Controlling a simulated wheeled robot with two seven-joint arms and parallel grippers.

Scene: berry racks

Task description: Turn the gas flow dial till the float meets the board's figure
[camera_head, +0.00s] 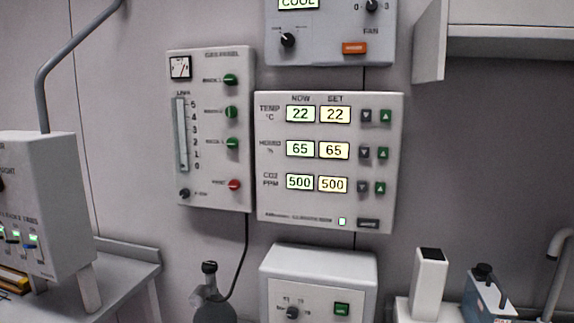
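The gas panel (209,130) is a pale box on the wall, left of centre. Its flow tube (181,135) stands upright beside a scale from 0 at the bottom to 5 at the top. The float is too small to make out clearly. The dark flow dial (184,193) sits below the tube, at the panel's lower left; its pointer direction is unclear. No separate board with a flow figure shows in this view. Neither of my grippers is in view.
The panel also has a small gauge (180,67), several green knobs and a red knob (235,184). The climate controller (328,212) is right beside it, reading 22, 65 and 500. A dark gas bottle (213,310) stands below. A grey bench (125,268) is at left.

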